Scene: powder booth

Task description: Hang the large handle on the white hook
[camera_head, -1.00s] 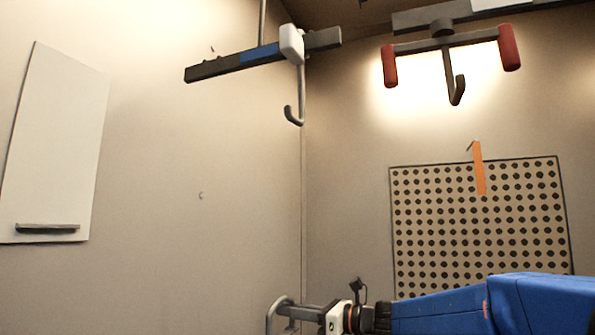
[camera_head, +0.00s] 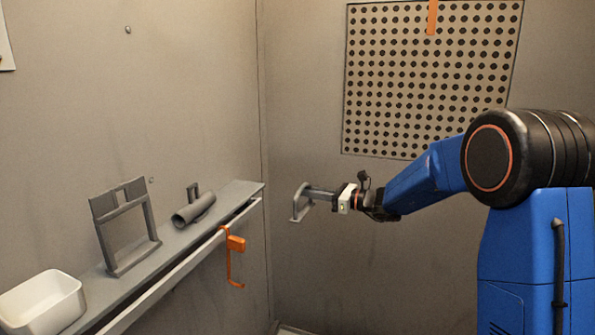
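A grey, bent handle (camera_head: 299,203), which looks like the large handle, is at the tip of my gripper (camera_head: 318,194). My gripper reaches left from my blue arm, and its fingers appear closed on the handle's upper part. The handle hangs in the air in front of the back wall, right of the shelf's far end. The fingertips are small here, so the exact grip is hard to see. The white hook is out of view now; the earlier picture shows a hook with a white block on an overhead rail.
A grey shelf (camera_head: 232,193) along the left wall bears a white tub (camera_head: 42,303), a grey frame (camera_head: 122,227) and a grey tube-shaped part (camera_head: 194,210). An orange hook piece (camera_head: 235,243) hangs on its front rail. A perforated panel (camera_head: 430,80) is on the back wall.

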